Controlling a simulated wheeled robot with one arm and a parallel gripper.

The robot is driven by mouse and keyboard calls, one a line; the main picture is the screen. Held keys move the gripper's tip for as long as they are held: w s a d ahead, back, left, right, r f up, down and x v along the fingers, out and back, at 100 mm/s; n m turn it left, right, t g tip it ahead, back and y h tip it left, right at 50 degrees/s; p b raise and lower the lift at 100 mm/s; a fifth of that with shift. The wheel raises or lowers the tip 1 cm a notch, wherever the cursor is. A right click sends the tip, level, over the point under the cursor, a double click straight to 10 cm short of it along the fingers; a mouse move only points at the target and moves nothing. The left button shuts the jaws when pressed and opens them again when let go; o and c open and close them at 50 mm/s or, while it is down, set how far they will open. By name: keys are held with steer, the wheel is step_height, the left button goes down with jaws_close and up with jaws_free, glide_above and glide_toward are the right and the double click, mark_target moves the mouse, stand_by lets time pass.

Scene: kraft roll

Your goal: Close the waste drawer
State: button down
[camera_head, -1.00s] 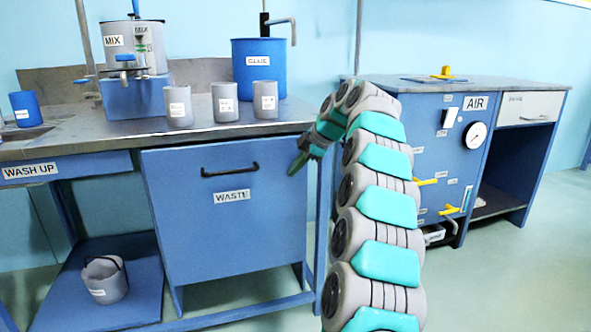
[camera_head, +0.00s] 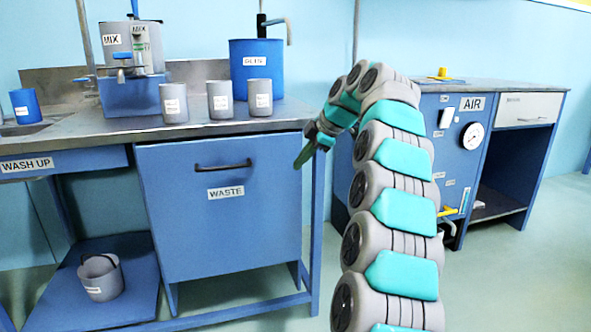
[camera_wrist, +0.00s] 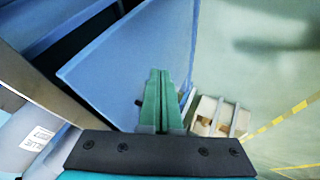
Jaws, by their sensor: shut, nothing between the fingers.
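The waste drawer (camera_head: 220,235) is a tall blue front with a black bar handle (camera_head: 222,166) and a WASTE label, under the bench at the centre left of the head view. In the wrist view its blue panel (camera_wrist: 120,60) fills the middle, with a dark gap along its left side, so the front appears to stand out from the bench. My gripper (camera_head: 300,163) is at the drawer's upper right edge in the head view. Its green fingers (camera_wrist: 159,75) are shut and empty, overlapping the panel in the wrist view. Whether they touch it I cannot tell.
The bench top (camera_head: 130,127) carries several grey cups, a blue container (camera_head: 257,75) and a MIX pot (camera_head: 131,45). A grey bucket (camera_head: 101,277) stands on the low shelf at left. The AIR cabinet (camera_head: 470,140) stands behind my arm at right. Open floor lies in front.

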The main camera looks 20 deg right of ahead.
steer(key=shift+p+v, duration=0.4)
steer(key=shift+v, duration=2.4)
